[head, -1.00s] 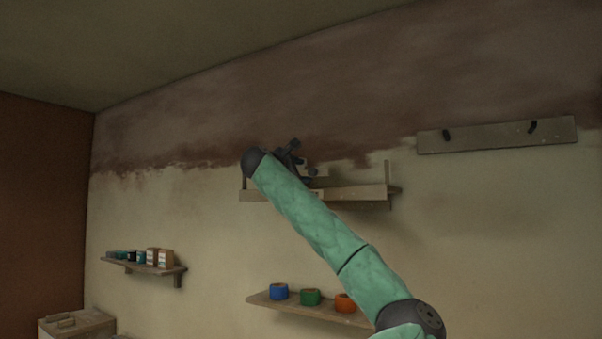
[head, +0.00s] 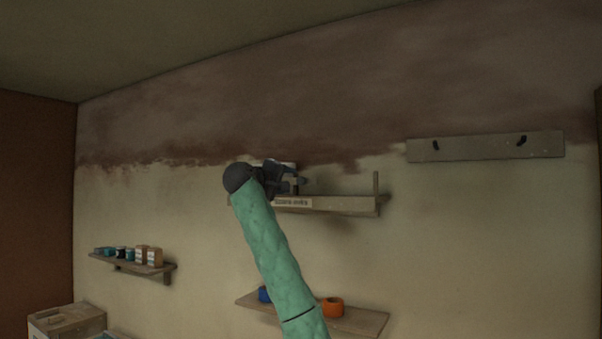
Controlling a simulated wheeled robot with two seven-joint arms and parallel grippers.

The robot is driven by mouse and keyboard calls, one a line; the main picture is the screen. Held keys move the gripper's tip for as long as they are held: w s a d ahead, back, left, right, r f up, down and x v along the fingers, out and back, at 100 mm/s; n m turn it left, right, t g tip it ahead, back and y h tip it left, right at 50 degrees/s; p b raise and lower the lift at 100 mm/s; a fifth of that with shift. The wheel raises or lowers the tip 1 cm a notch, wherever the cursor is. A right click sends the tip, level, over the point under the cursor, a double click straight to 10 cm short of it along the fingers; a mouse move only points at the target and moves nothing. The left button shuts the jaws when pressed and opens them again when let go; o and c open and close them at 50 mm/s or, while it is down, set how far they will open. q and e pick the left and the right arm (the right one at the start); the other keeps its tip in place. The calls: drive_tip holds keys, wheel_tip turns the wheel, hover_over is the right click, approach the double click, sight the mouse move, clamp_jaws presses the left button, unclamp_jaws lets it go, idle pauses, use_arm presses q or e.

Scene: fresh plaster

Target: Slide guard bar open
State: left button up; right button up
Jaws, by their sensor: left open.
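A wooden wall shelf (head: 345,205) sits in the middle of the head view, with a thin upright (head: 376,184) at its right end and a pale lettered label on its front, left of the middle. I cannot clearly make out the guard bar; my gripper and arm cover the shelf's left part. My left gripper (head: 299,184) is dark, points right and is open, just above the label at the left part of the shelf. A pale item shows partly behind it. I cannot tell whether the fingers touch anything. My right gripper is not in view.
A lower shelf (head: 365,319) holds an orange roll (head: 332,307) and a blue one (head: 264,294), partly behind my arm. A small shelf (head: 130,264) at left carries several little containers. A peg board (head: 485,147) hangs at right. A wooden box (head: 66,320) stands lower left.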

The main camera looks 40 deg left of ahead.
sight(299, 180)
use_arm(q)
drive_tip(key=shift+w+r+p, duration=0.1)
drive_tip(key=shift+w+p, duration=0.85)
drive_tip(key=shift+w, duration=0.3)
drive_tip(key=w+p, duration=0.1)
drive_tip(key=w, duration=0.1)
drive_tip(key=w+p, duration=0.1)
drive_tip(key=w, duration=0.1)
drive_tip(key=shift+a+p, duration=0.35)
drive_tip(key=shift+a, duration=0.05)
drive_tip(key=shift+w+a, duration=0.1)
drive_tip(key=shift+w, duration=0.55)
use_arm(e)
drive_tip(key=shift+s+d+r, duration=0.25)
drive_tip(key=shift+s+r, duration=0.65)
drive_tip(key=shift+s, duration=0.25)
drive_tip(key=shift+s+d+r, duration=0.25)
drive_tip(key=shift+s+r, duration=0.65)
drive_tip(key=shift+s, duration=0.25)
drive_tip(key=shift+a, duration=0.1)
